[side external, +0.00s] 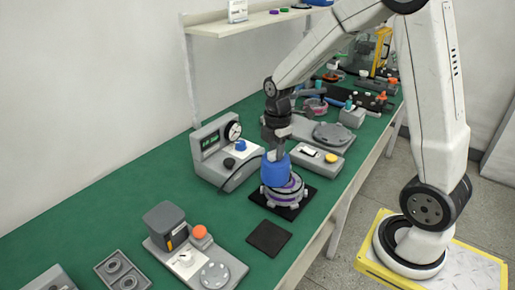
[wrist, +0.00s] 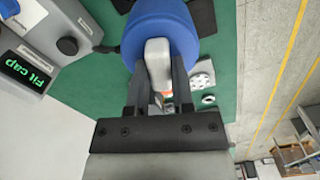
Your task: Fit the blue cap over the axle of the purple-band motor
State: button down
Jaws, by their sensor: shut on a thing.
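The blue cap (side external: 275,170) is in my gripper (side external: 277,152), directly over the purple-band motor (side external: 284,195) in the side view. The motor is a silvery round hub with a purple band on a black mat. The cap's lower edge meets the motor's top in the picture; I cannot tell whether it touches or hovers. The axle is hidden. In the wrist view the blue cap (wrist: 135,38) fills the top middle, with my gripper (wrist: 159,68) shut on its pale grey stem. The cap hides the motor there.
A grey tester with a dial (side external: 222,148) stands left of the motor; its display (wrist: 28,68) reads "Fit cap" in the wrist view. An empty black mat (side external: 269,238) lies in front. A grey device with an orange knob (side external: 199,232) is at front left. Green bench between is clear.

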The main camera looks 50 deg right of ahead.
jog(key=w+d+r+m, duration=0.1)
jog(key=d+r+m, duration=0.1)
jog(key=d, duration=0.6)
jog(key=shift+w+r+m, duration=0.15)
jog(key=shift+r+m, duration=0.15)
jog(key=shift+r, duration=0.15)
jog(key=shift+f, duration=0.1)
jog(key=shift+f, duration=1.25)
jog(key=shift+f, duration=0.2)
jog(key=shift+f, duration=1.15)
jog(key=shift+f, duration=0.15)
jog(key=shift+f, duration=1.15)
jog(key=shift+f, duration=0.15)
